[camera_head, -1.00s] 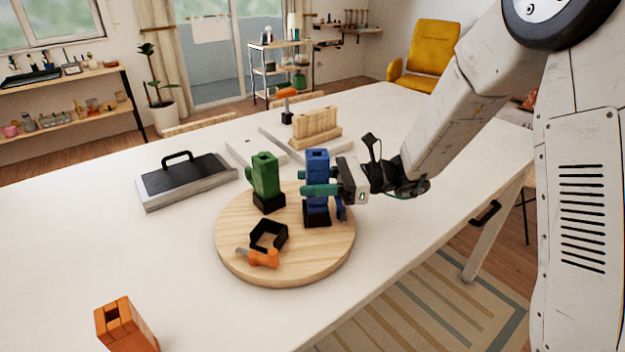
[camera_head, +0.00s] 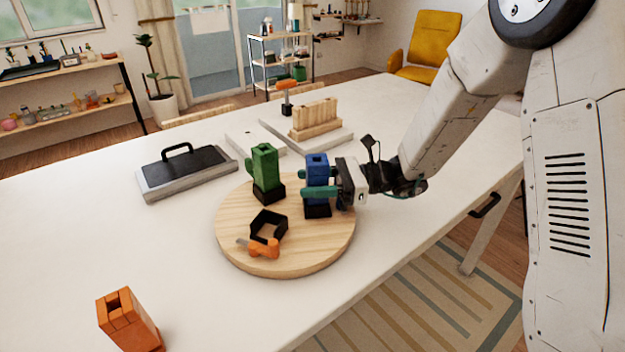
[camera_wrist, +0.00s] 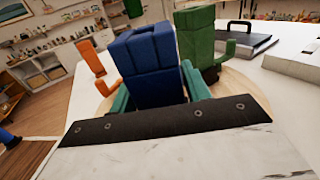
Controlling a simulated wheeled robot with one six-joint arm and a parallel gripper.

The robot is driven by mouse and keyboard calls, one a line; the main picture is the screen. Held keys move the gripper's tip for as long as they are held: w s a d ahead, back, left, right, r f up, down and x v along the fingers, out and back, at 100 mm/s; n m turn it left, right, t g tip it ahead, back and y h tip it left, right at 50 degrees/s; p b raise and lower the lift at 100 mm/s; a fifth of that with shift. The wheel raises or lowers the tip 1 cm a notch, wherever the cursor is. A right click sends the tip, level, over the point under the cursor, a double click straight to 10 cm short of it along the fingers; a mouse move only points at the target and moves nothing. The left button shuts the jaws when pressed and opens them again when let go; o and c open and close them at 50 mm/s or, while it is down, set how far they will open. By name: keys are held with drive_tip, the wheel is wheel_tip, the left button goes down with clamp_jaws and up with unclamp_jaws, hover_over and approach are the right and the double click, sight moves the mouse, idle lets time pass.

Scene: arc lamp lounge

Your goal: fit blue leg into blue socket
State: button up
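The blue leg (camera_head: 317,166) stands upright on the round wooden board, with a black socket (camera_head: 317,210) at its foot. My gripper (camera_head: 308,184) has its teal fingers on either side of the leg and appears shut on it. In the wrist view the blue leg (camera_wrist: 150,65) fills the space between the fingers (camera_wrist: 160,92). The leg's lower part is partly behind the near finger, so how deep it sits in the socket is hard to tell.
A green leg (camera_head: 264,166) stands in a black socket to the left. An empty black socket (camera_head: 267,219) and an orange peg (camera_head: 264,249) are at the front of the board (camera_head: 300,255). An orange leg (camera_head: 130,322) stands on the table. A black-topped tray (camera_head: 185,172) lies behind.

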drive_tip(key=shift+o, duration=1.3)
drive_tip(key=shift+w+d, duration=0.15)
drive_tip(key=shift+d, duration=1.8)
drive_tip(key=shift+w+d, duration=0.15)
drive_tip(key=shift+d, duration=1.8)
